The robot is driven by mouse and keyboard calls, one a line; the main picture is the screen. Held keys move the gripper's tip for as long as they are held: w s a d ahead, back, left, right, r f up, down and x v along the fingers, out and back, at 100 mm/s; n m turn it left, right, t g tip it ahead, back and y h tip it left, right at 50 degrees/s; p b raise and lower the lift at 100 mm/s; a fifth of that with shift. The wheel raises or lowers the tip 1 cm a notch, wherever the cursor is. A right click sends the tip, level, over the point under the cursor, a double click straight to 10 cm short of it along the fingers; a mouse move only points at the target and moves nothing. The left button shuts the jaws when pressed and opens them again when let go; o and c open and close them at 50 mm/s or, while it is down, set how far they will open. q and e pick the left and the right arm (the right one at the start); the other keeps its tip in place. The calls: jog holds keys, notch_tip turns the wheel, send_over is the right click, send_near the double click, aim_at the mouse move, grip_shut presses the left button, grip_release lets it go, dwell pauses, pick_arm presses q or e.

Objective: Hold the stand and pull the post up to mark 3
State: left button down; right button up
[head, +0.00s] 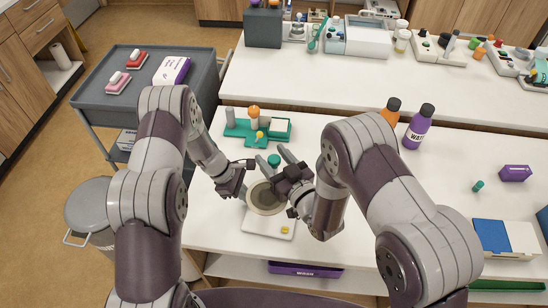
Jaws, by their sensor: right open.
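The stand has a white base plate (262,223) on the near table, with a round beige disc (266,198) above it and a small yellow part at its front right. A green knob (274,160) shows just behind the disc; the post itself is mostly hidden by my grippers, and no mark can be read. My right gripper (275,163) is open, close to the knob from the right; contact cannot be told. My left gripper (239,180) is at the left side of the disc. Its fingertips are too small and overlapped to show whether it grips anything.
A green fixture (258,130) with orange and grey knobs stands behind the stand. Orange and purple bottles (418,127) stand behind right. A blue-and-white item (492,236) and a purple box (515,173) lie right. A grey cart (140,100) is left. Table right of centre is mostly clear.

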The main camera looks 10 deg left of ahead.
grip_shut()
notch_tip(320, 180, up, 9)
jog(key=shift+r, duration=0.35)
grip_release()
jog(key=shift+s+d+f, duration=0.1)
jog(key=v, duration=1.1)
jog(key=shift+s+d, duration=0.2)
jog(key=shift+s, duration=0.15)
